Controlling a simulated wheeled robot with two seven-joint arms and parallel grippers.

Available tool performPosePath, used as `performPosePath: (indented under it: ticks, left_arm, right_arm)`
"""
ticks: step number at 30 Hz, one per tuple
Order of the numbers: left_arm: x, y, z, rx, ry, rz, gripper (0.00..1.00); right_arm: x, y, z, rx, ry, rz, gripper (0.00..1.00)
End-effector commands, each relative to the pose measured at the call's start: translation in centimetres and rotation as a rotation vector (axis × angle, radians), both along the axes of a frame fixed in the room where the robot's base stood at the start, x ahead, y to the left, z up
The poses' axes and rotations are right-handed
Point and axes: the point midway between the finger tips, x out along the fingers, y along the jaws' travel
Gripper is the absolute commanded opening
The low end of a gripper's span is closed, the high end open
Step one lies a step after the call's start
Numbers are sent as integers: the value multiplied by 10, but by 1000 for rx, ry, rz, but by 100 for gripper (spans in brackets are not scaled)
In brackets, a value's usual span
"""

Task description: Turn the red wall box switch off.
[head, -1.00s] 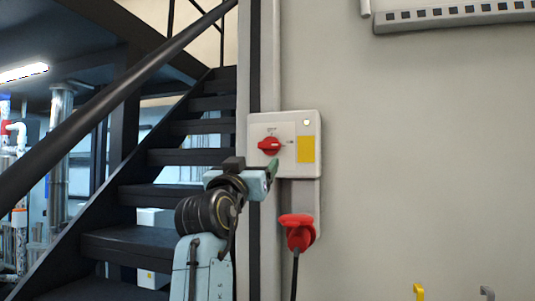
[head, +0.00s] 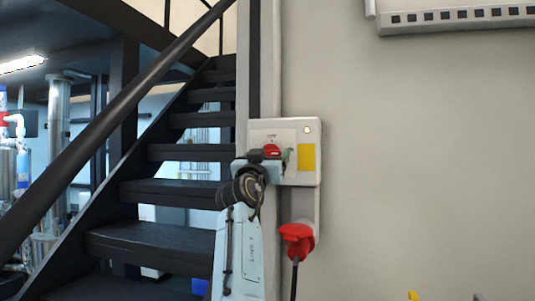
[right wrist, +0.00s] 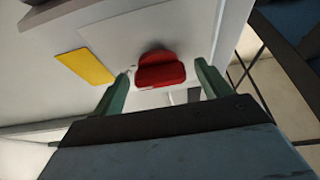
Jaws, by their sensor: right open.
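The red switch (head: 272,151) is a rotary knob on the front of a pale grey wall box (head: 310,135), with a yellow label (head: 307,157) to its right. My right gripper (head: 271,158) is in front of the box, at the knob, and hides its lower part in the head view. In the right wrist view the red knob (right wrist: 160,70) shows between the two green fingertips (right wrist: 164,84), which stand open with one on each side. Gaps show between the knob and both fingers. My left gripper is not in view.
A red plug (head: 297,238) with a black cable hangs below the box. A dark staircase with a handrail (head: 130,95) stands close on the left. The pale wall (head: 420,170) to the right is clear, with a slotted grey rail (head: 455,18) at the top.

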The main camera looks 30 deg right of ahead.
Motion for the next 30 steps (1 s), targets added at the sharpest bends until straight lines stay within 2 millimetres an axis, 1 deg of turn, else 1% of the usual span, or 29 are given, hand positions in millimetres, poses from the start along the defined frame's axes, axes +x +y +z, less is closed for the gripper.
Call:
performPosePath:
  ticks: [4,5,12,15,20,23,26,30]
  left_arm:
    - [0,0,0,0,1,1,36]
    - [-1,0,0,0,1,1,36]
    - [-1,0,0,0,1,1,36]
    - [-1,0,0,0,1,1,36]
    - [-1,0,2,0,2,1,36]
    - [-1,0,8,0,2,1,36]
    - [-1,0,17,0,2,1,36]
    - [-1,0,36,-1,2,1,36]
  right_arm:
    - [0,0,0,0,0,0,76]
    - [0,0,0,0,0,0,74]
    - [0,0,0,0,0,0,42]
    - [0,0,0,0,0,0,32]
    - [0,0,0,-5,7,0,32]
    - [0,0,1,-18,23,1,32]
    - [-1,0,2,-44,53,0,32]
    - [-1,-1,5,-100,119,-1,32]
